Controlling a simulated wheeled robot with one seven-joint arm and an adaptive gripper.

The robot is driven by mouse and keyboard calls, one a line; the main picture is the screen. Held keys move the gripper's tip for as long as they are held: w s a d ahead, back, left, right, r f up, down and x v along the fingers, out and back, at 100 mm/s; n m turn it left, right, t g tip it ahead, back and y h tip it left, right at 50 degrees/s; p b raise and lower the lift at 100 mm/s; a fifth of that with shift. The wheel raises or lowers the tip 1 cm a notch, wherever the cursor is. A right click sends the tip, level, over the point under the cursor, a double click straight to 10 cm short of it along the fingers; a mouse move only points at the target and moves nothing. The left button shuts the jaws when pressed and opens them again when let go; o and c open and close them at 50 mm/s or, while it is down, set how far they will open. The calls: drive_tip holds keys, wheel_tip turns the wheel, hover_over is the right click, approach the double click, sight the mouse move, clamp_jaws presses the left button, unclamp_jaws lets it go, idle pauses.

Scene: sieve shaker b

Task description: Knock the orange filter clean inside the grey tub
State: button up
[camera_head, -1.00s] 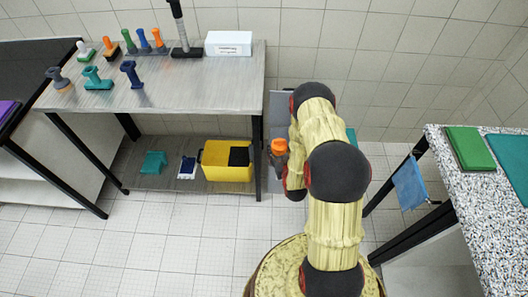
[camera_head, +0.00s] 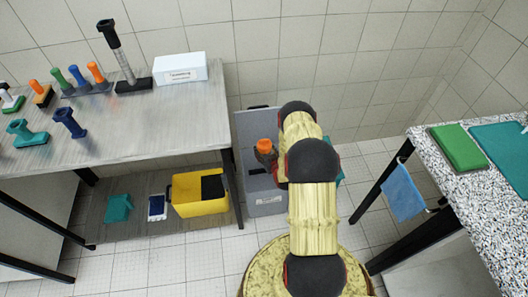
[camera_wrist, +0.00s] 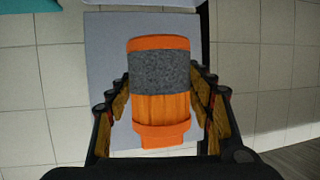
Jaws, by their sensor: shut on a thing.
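The orange filter (camera_wrist: 162,110) is a ribbed cylinder with orange ends and a grey, dusty-looking band around its upper part in the wrist view. My gripper (camera_wrist: 161,92) is shut on it, with fingers along both sides. In the head view the filter's orange end (camera_head: 265,145) shows beside my arm, above the grey tub (camera_head: 263,208). The tub stands on the floor right of the steel table and has a white label. Its grey surface (camera_wrist: 103,60) lies behind the filter in the wrist view. I cannot tell whether the filter touches it.
The steel table (camera_head: 115,140) at left holds brushes, a tall black-ended tool (camera_head: 122,60) and a white box (camera_head: 181,68). A yellow bin (camera_head: 200,205) is on its lower shelf. A speckled counter (camera_head: 465,195) with a blue cloth (camera_head: 403,192) stands at right.

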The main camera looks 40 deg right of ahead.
wheel_tip(320, 180, down, 9)
drive_tip(key=b, duration=0.5)
drive_tip(key=shift+b, duration=0.35)
wheel_tip(320, 180, down, 4)
drive_tip(key=shift+f, duration=0.3)
drive_tip(key=shift+c, duration=0.6)
wheel_tip(320, 180, up, 5)
drive_tip(key=p, duration=0.3)
